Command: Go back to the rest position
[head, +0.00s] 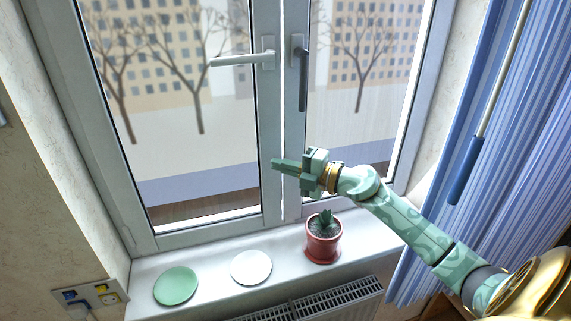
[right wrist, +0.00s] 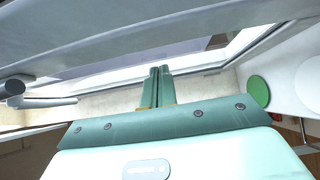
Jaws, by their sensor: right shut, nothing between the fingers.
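My right gripper (head: 284,164) is shut and empty in the head view. It is in front of the window's middle frame, above the windowsill, with its fingers pointing left. In the right wrist view its two green fingers (right wrist: 160,82) lie together with nothing between them. My right arm comes in from the lower right. My left gripper is not in view.
The window has a horizontal white handle (head: 243,59) and a vertical grey handle (head: 303,75). On the sill (head: 215,258) are a green disc (head: 176,286), a white disc (head: 251,267) and a potted succulent (head: 323,238). A blue curtain (head: 471,150) hangs at right; a radiator (head: 318,304) is below.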

